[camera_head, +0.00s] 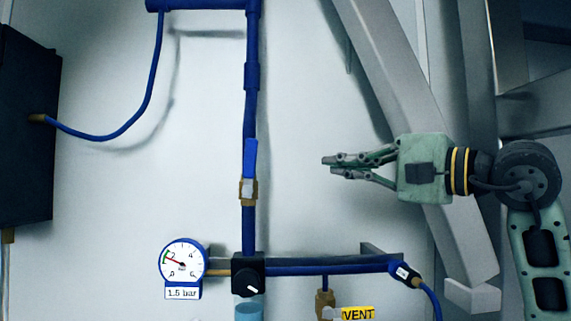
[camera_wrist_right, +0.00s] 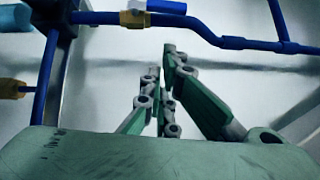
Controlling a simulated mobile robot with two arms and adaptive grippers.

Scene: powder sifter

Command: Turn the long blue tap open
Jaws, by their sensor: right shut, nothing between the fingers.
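The long blue tap (camera_head: 250,160) is a flat blue lever on a brass valve body (camera_head: 248,190), set in the vertical blue pipe. The lever points up, roughly in line with the pipe. In the right wrist view the lever (camera_wrist_right: 166,6) and brass body show at the top edge. My right gripper (camera_head: 326,168) is to the right of the tap, apart from it, with its fingers pointing left at about lever height. Its fingers are shut and empty; they also show in the right wrist view (camera_wrist_right: 162,58). My left gripper is not in view.
Below the tap are a gauge (camera_head: 182,262) labelled 1.5 bar, a black knob (camera_head: 248,274) and a horizontal blue pipe (camera_head: 330,267). A brass vent valve (camera_head: 325,304) has a yellow VENT label (camera_head: 358,314). A grey diagonal beam (camera_head: 400,85) stands behind my right gripper.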

